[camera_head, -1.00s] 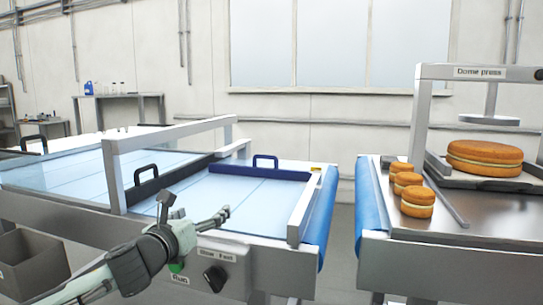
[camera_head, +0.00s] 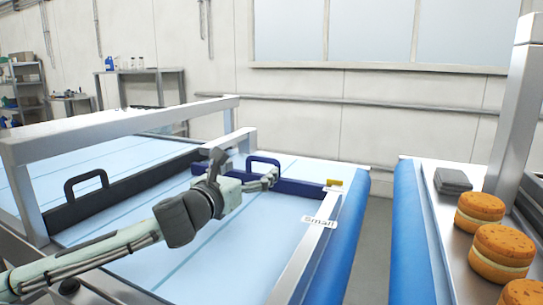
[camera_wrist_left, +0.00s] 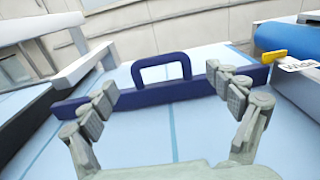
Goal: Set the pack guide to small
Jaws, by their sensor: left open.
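The pack guide is a dark blue bar (camera_head: 302,188) with an upright loop handle (camera_head: 263,161), lying across the light blue belt. My left gripper (camera_head: 268,181) is just in front of the handle, partly covering the bar. In the left wrist view its fingers (camera_wrist_left: 170,95) are open and spread, with the handle (camera_wrist_left: 161,60) ahead between them. I cannot tell whether the fingers touch the bar. My right gripper is not in view.
A black bar with a loop handle (camera_head: 86,186) lies on the belt at left, near a metal crossframe (camera_head: 110,126). A metal rail (camera_head: 305,262) edges the belt's right side. Beyond a gap, the right-hand station holds filled rounds (camera_head: 503,247) and a dark block (camera_head: 453,180).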

